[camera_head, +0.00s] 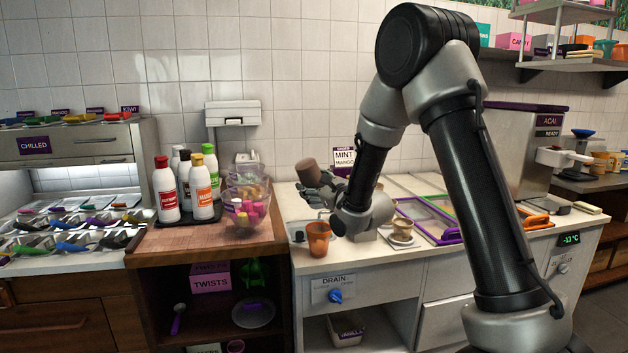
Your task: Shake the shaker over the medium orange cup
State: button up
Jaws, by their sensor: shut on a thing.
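My gripper (316,190) is shut on a brown cylindrical shaker (307,171). The shaker is held up above the counter and leans to the left. The medium orange cup (318,240) stands upright on the counter near its front edge. The shaker and gripper are above the cup in the picture, apart from it. I cannot tell from this one view whether the shaker is directly over the cup. The cup's inside and the gripper's fingertips are too small to make out.
A wooden counter at left holds a tray of bottles (205,192) and clear bowls of colored items (246,205). A small beige cup (401,229) sits on a saucer right of my wrist. Framed openings (430,215) and an orange-handled tool (537,221) lie further right.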

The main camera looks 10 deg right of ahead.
aim_at(314, 161)
jog(key=shift+f, duration=0.25)
jog(key=shift+o, duration=0.2)
dwell(0.3)
jog(key=shift+r, duration=3.8)
notch_tip(314, 161, down, 8)
jog(key=shift+f, duration=0.1)
